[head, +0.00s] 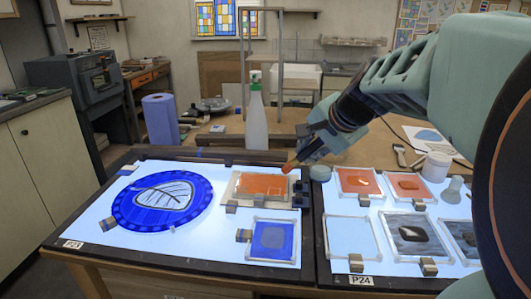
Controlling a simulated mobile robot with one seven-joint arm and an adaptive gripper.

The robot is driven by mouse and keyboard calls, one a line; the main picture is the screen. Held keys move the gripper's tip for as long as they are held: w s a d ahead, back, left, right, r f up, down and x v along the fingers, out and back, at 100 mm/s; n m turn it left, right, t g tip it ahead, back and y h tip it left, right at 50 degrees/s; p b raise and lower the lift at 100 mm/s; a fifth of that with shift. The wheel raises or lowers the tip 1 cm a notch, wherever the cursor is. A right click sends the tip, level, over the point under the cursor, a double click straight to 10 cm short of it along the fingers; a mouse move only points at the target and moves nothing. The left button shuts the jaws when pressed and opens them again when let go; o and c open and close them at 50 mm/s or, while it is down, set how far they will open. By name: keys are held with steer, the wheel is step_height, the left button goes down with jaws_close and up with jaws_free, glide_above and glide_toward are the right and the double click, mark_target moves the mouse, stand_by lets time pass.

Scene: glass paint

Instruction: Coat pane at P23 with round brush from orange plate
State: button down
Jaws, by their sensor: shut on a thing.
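My gripper (307,157) is shut on a brush, only partly visible, with an orange round tip (288,168). The tip is by the upper right of an orange-coated rectangular pane (262,186) on the left light table, labelled P23 (72,245). I cannot tell whether it touches. Orange covers most of this pane, with a paler edge at left. A round blue pane (163,201) with a leaf design lies to its left, and a small blue square pane (272,240) lies in front. Two orange plates (358,181) (408,186) lie on the right light table.
The right table, labelled P24 (361,281), also holds a clear pane (350,238) and dark panes (416,234). Small clamp blocks (243,236) sit at pane edges. A spray bottle (256,118) and a blue paper roll (160,120) stand behind. My arm fills the right side.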

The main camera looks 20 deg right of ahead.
step_height(320, 180, up, 12)
steer(key=p, duration=0.8)
steer(key=shift+s, duration=0.15)
steer(key=shift+f, duration=0.15)
step_height(320, 180, down, 12)
steer(key=b, duration=0.9)
steer(key=shift+r, duration=0.25)
steer(key=w+a+f, duration=0.3)
steer(key=a+f, duration=0.1)
steer(key=a, duration=0.4)
steer(key=shift+w+f+p, duration=0.25)
steer(key=shift+f+p, duration=0.05)
steer(key=shift+p, duration=0.1)
stand_by(1.4)
